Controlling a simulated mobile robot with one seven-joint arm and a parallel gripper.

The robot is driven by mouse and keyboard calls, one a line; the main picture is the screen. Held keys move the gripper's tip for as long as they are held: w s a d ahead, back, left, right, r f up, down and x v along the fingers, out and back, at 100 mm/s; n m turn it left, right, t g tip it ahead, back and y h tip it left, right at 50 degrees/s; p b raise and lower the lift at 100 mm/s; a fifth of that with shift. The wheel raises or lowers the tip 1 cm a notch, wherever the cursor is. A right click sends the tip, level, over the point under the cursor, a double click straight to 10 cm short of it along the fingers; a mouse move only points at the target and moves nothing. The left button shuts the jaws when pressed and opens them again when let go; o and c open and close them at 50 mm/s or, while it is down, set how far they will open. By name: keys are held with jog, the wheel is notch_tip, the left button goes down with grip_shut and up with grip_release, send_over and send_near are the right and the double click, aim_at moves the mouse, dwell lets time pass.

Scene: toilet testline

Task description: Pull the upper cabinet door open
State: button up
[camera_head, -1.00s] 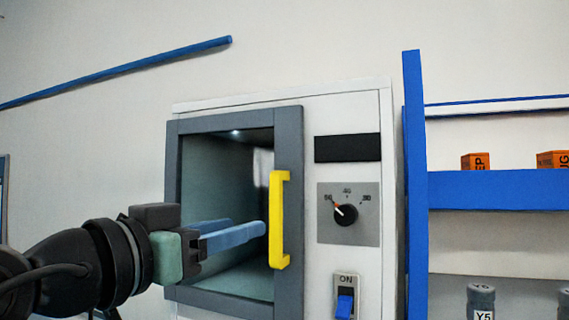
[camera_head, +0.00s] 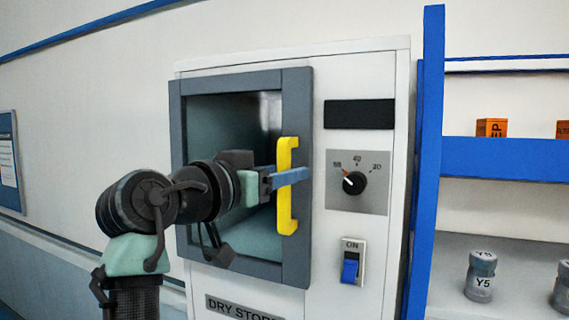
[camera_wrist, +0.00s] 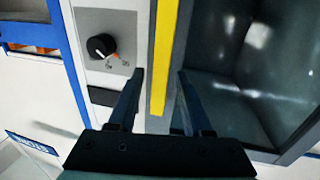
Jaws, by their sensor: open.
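The upper cabinet door (camera_head: 296,255) is a grey frame with a dark window, and it looks closed on the white cabinet (camera_head: 240,66). A yellow vertical bar handle (camera_head: 286,215) is on its right side and also shows in the wrist view (camera_wrist: 164,45). My gripper (camera_head: 291,175) comes from the left at about the handle's mid-height. In the wrist view my gripper (camera_wrist: 160,73) is open, with one finger on each side of the handle and visible gaps. My arm hides part of the window.
A black dial (camera_head: 354,183), a dark display (camera_head: 359,114) and a blue ON switch (camera_head: 350,270) are on the panel right of the door. Farther right, a blue-framed shelf (camera_head: 500,158) holds orange boxes (camera_head: 491,127) and grey canisters (camera_head: 480,276).

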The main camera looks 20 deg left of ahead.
jog(key=shift+w, duration=0.45)
jog(key=shift+f, duration=0.1)
jog(key=shift+s, duration=0.1)
grip_shut()
dwell(0.9)
